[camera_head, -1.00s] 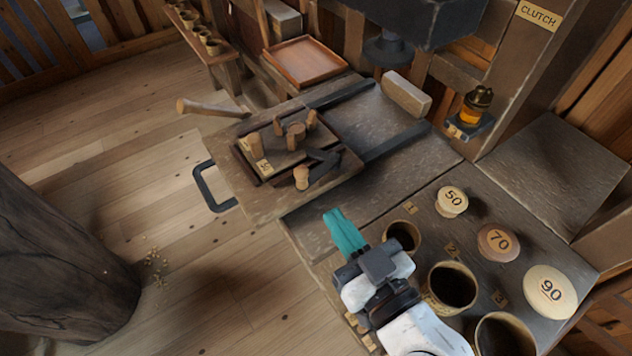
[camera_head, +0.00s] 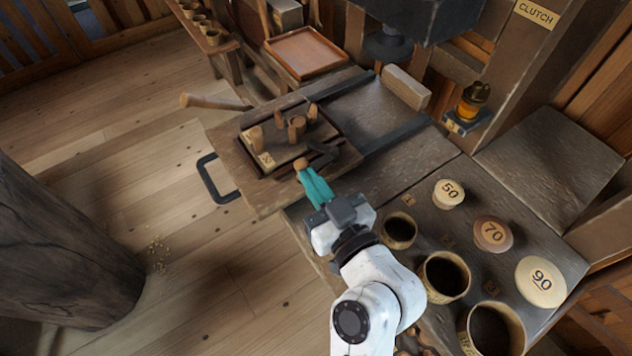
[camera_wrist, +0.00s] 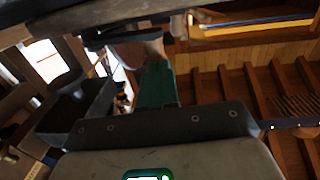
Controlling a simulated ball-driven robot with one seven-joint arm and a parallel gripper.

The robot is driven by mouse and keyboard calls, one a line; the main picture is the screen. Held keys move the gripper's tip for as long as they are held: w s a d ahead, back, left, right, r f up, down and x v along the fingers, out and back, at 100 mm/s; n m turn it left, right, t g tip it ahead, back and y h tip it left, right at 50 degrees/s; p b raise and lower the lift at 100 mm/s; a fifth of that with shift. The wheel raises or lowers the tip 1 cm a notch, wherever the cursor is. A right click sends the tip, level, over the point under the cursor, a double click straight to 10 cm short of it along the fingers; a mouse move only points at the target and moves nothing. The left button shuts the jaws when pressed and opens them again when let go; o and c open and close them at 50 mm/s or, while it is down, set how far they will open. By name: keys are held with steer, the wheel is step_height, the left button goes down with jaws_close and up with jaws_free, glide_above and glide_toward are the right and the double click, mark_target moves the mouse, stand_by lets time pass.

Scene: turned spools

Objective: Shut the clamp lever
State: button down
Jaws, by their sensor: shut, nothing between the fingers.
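The clamp lever is a dark arm (camera_head: 322,155) with a round wooden knob (camera_head: 300,163), on the right part of a wooden sliding carriage (camera_head: 225,135). My gripper (camera_head: 304,174) has teal fingers, shut and empty. Its tips are right at the near side of the knob and partly cover it; I cannot tell whether they touch. In the wrist view the teal fingers (camera_wrist: 155,85) point up at a pale wooden piece (camera_wrist: 155,47), likely the knob. Several wooden pegs (camera_head: 255,138) stand on the carriage behind the lever.
A long wooden handle (camera_head: 210,103) and a dark pull loop (camera_head: 207,180) stick out on the carriage's left. Open cups (camera_head: 446,277) and round numbered lids (camera_head: 492,234) stand on the bench at right. A dark press head (camera_head: 388,45) hangs above the rails (camera_head: 395,135).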

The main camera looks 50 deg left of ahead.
steer(key=shift+s+a+f+b, duration=0.15)
steer(key=shift+s+a+b, duration=0.2)
steer(key=shift+a+b, duration=0.3)
steer(key=shift+a, duration=0.15)
steer(key=shift+r, duration=0.2)
steer(key=shift+s, duration=0.1)
steer(key=s+d+b, duration=0.1)
steer(key=d+b, duration=0.1)
steer(key=d, duration=0.8)
steer(key=shift+s+d+b, duration=0.2)
steer(key=shift+d+b, duration=0.1)
steer(key=shift+d, duration=0.1)
steer(key=shift+f, duration=0.1)
